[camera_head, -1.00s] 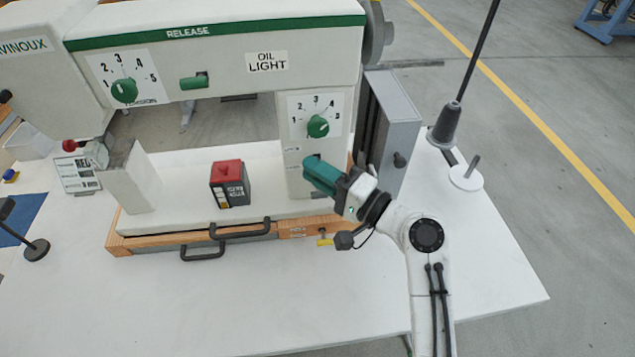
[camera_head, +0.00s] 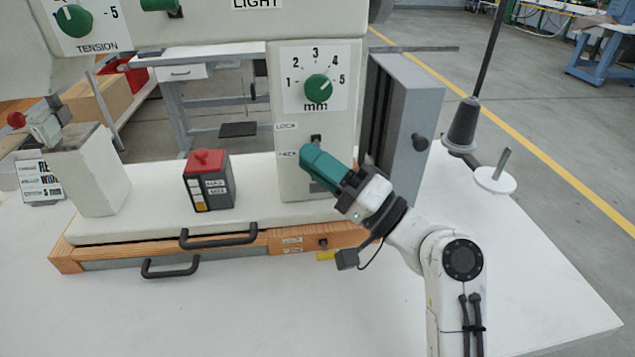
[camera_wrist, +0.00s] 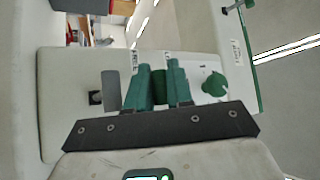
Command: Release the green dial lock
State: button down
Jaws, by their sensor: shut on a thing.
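The green dial (camera_head: 318,88) sits on a white "mm" scale on the machine's upright post, its pointer toward 5. Below it are the labels LOCK (camera_head: 286,126) and, lower, FREE (camera_head: 287,154). In the wrist view my gripper (camera_wrist: 160,78) is shut on the dark green lock knob (camera_wrist: 160,88), which is between the fingers. The green dial (camera_wrist: 214,84) is right of the fingers in the wrist view.
A red-topped dark box (camera_head: 208,182) stands on the machine bed, left of the post. A grey cabinet (camera_head: 408,130) with a black knob is right of the post. A thread cone (camera_head: 464,125) stands at the right. The front table (camera_head: 300,310) is clear.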

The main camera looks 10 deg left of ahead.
jog(key=shift+f+n+y+b, duration=0.15)
jog(key=shift+n+y+b, duration=0.15)
jog(key=shift+b, duration=0.35)
jog(key=c, duration=1.1)
grip_release()
